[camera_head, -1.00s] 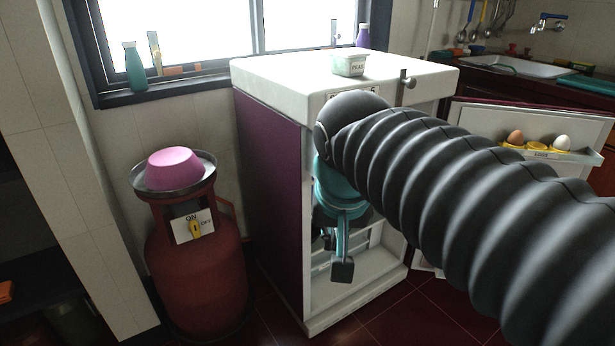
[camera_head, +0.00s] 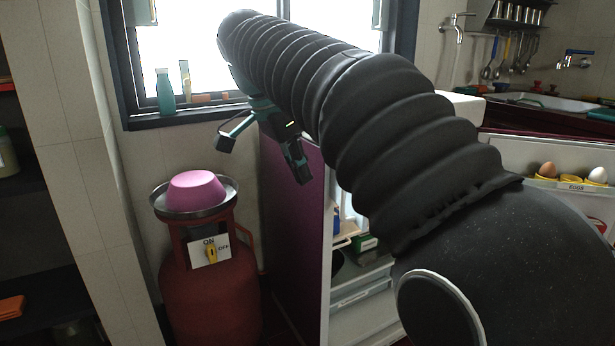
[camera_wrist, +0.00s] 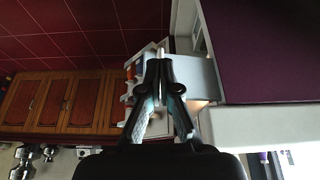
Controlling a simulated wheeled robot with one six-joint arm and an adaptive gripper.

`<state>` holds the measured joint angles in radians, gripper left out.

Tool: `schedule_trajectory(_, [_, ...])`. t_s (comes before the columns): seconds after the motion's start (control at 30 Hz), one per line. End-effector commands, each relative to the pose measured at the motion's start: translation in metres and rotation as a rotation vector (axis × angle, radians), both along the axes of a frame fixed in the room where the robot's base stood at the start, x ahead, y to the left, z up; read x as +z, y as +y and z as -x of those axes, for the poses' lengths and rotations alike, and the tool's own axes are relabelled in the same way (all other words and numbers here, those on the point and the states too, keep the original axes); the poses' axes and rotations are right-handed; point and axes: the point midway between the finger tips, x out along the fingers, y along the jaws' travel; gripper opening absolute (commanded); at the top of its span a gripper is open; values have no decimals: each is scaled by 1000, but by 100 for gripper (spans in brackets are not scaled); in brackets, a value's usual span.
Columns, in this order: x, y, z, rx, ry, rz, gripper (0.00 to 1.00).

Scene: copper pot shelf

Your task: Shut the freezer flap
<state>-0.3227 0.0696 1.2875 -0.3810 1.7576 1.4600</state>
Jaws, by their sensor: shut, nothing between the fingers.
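The fridge (camera_head: 291,215) has a purple side and stands behind my arm in the head view; its open front shows shelves and a drawer. In the wrist view, its purple side (camera_wrist: 270,50) fills the upper right. A pale grey panel (camera_wrist: 200,78) juts from its front edge there; it may be the freezer flap, but I cannot be sure. In the head view my arm hides the freezer part. My gripper (camera_head: 301,172) is shut and empty, in front of the upper purple side; its fingertips (camera_wrist: 158,68) meet in the wrist view.
The fridge door (camera_head: 535,160) is open at the right, with eggs in its rack. A red gas cylinder (camera_head: 210,295) with a pink bowl (camera_head: 195,190) stands left of the fridge. A teal bottle (camera_head: 165,92) is on the window sill. Wooden cabinets (camera_wrist: 55,100) show in the wrist view.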

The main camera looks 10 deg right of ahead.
Motion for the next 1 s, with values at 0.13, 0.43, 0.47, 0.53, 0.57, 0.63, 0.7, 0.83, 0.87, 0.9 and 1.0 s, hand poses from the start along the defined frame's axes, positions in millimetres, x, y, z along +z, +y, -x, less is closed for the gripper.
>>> schedule_trajectory(0.13, [-29, -11, -3, -1, 3, 0, 0])
schedule_trajectory(0.43, [-79, -29, -10, 0, 1, -1, 0])
schedule_trajectory(0.47, [-75, -36, -13, -3, -1, -1, 0])
schedule_trajectory(0.53, [-74, -45, -16, -3, -1, -1, 0])
schedule_trajectory(0.57, [-74, -49, -17, -3, -1, -1, 0])
schedule_trajectory(0.63, [-74, -55, -20, -1, -1, -1, 0])
schedule_trajectory(0.7, [-74, -60, -22, -1, -1, -1, 0])
schedule_trajectory(0.83, [-74, -64, -24, 3, -1, -1, 0])
schedule_trajectory(0.87, [-74, -64, -24, 3, -1, -1, 0])
schedule_trajectory(0.9, [-74, -65, -24, 3, -1, -1, 0])
schedule_trajectory(1.0, [-74, -65, -24, 3, -1, -1, 0])
